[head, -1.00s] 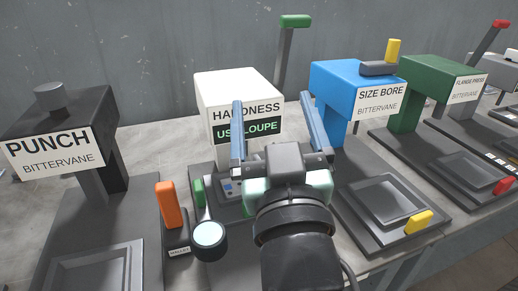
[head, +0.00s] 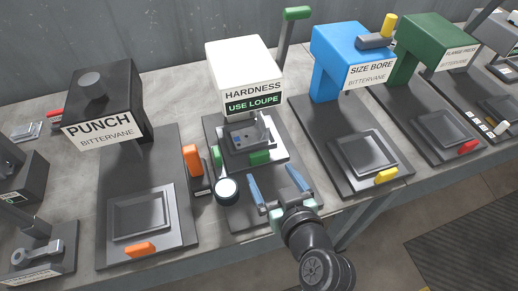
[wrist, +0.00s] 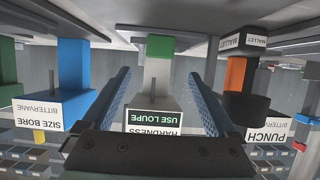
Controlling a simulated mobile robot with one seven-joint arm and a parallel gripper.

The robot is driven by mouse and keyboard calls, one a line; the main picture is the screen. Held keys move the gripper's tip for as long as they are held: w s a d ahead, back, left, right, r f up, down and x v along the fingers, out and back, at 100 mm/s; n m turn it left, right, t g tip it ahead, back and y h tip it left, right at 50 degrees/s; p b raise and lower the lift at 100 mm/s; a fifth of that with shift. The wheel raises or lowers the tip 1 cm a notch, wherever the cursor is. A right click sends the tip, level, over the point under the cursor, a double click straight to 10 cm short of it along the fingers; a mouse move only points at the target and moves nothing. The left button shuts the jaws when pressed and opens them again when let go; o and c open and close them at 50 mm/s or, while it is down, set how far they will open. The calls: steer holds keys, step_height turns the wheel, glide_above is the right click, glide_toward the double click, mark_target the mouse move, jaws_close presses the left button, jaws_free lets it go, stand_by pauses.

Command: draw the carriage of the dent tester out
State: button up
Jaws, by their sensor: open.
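The dent tester is the white machine marked HARDNESS, USE LOUPE (head: 243,75), between the black punch and the blue size bore machine. Its carriage (head: 240,141) sits under the white head, with a green handle (head: 260,157) at its front. The wrist view shows the tester upside down (wrist: 153,121) between my fingers; the carriage is not clearly seen there. My gripper (head: 277,183) is open and empty, in front of the tester and apart from the green handle, to its lower right in the head view.
The punch (head: 105,100) is further left. The size bore machine (head: 345,60) and the green flange press (head: 435,45) stand right. The tester's base in front of the carriage looks clear.

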mark_target(260, 156)
steer(key=x, duration=1)
jaws_close()
stand_by(0.4)
